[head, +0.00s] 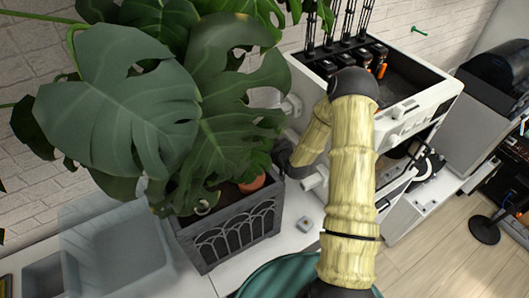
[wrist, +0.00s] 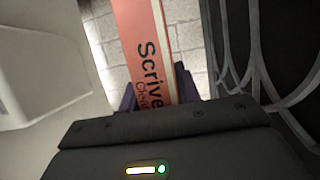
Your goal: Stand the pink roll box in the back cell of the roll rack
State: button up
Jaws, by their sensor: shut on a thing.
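In the wrist view the pink roll box (wrist: 150,45) is a long, narrow salmon-pink box with dark lettering along one face. My gripper (wrist: 157,92) is shut on its near end, with a dark finger on each side. The box points away from the gripper, towards the brick wall. In the head view my arm bends down between the planter and the white machine. My fingers and the box cannot be made out there. I cannot pick out the roll rack or its back cell in either view.
A dark planter (head: 225,238) with a large leafy plant stands close beside my gripper; its arched side (wrist: 285,50) fills the wrist view's right. A white machine (head: 414,116) stands on the other side. Pale translucent bins (head: 115,245) are at lower left.

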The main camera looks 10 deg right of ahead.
jog(key=shift+w+d+f+b, duration=0.1)
jog(key=shift+f+b, duration=0.95)
jog(key=shift+f, duration=1.25)
jog(key=o, duration=1.1)
jog(key=shift+r, duration=0.15)
jog(key=b+v, duration=0.3)
jog(key=v, duration=0.9)
jog(key=shift+r, duration=0.15)
